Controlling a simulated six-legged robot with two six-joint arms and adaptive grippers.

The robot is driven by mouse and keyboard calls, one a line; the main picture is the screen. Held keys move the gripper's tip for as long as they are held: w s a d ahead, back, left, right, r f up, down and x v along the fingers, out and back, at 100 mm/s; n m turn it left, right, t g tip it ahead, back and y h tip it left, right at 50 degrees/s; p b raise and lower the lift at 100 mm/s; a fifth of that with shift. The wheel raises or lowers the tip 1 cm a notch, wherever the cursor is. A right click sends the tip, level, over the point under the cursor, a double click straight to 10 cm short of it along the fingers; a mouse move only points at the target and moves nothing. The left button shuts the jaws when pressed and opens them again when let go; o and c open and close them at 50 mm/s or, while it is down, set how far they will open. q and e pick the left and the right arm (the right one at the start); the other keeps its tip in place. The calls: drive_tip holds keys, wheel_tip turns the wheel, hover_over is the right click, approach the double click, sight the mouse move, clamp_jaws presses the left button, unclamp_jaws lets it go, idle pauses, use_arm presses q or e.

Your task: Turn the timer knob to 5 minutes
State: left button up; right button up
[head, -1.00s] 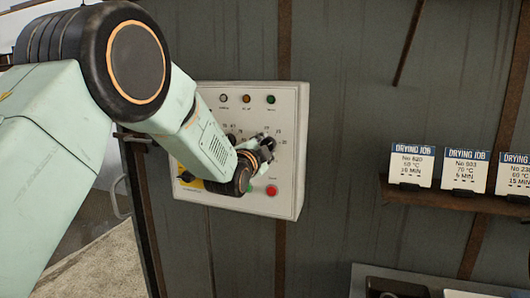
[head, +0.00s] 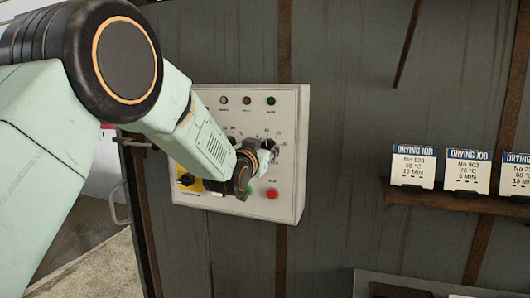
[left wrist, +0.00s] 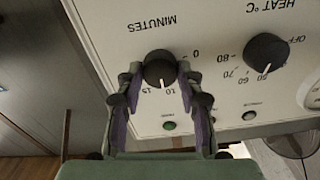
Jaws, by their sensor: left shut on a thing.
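The timer knob (left wrist: 160,66) is black and round, under the word MINUTES on the white control panel. Its white pointer line faces the lower edge of the left wrist view, close to the 10 mark. The 0 and 15 marks also show; the 5 mark seems hidden by a finger. My left gripper (left wrist: 160,76) has one finger on each side of the knob and is shut on it. In the head view my left gripper (head: 268,151) is at the panel (head: 294,185) and mostly hides the knob. My right gripper is in neither view.
A HEAT °C knob (left wrist: 266,52) sits beside the timer knob. The panel also has small lamps, a red button (head: 272,193) and a yellow-backed switch (head: 186,179). Drying job cards (head: 467,171) stand on a rusty shelf (head: 450,201) at the right.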

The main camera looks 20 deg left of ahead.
use_arm(q)
drive_tip(key=n, duration=0.5)
drive_tip(key=shift+n+b, duration=0.3)
drive_tip(key=n, duration=0.4)
drive_tip(key=shift+n, duration=0.4)
drive_tip(key=o, duration=1.2)
drive_tip(key=shift+c, duration=0.2)
drive_tip(key=shift+s, duration=0.1)
drive_tip(key=s, duration=1.2)
drive_tip(key=shift+a, duration=0.2)
drive_tip(key=shift+w, duration=0.15)
